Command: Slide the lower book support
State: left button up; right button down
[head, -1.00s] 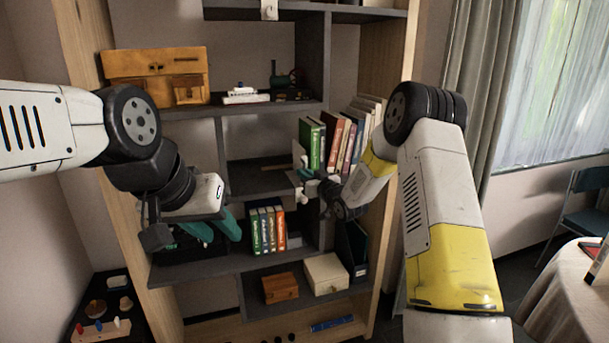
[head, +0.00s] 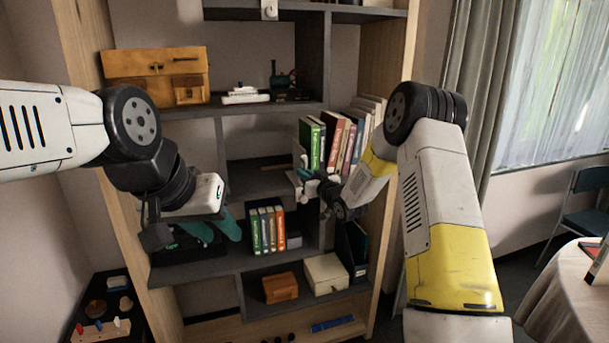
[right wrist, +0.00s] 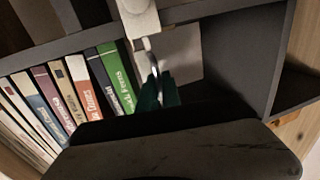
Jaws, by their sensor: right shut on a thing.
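The lower book support (head: 299,157) is a white piece at the left end of the books on the middle shelf. In the right wrist view its white body (right wrist: 139,20) shows at the shelf edge with a thin light part below. My right gripper (head: 310,176) is shut on the support; its teal fingers (right wrist: 158,90) are close together on that thin part. Its exact grip is partly hidden. My left gripper (head: 214,232) is open and empty in front of the lower shelf, left of its books.
Several upright books (head: 340,142) stand right of the support. The middle shelf (head: 255,184) is mostly bare to its left. Another white clip (head: 269,9) hangs at the upper shelf. Below stand several books (head: 267,230), a wooden box (head: 280,287) and a cream box (head: 326,274).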

jog(key=s+a, duration=0.4)
jog(key=a, duration=0.9)
jog(key=shift+s+a, duration=0.2)
jog(key=shift+a, duration=0.05)
jog(key=c, duration=1.8)
grip_release()
jog(key=v, duration=0.7)
jog(key=shift+s+d+r, duration=0.1)
jog(key=shift+s+d, duration=0.1)
jog(key=shift+s, duration=0.15)
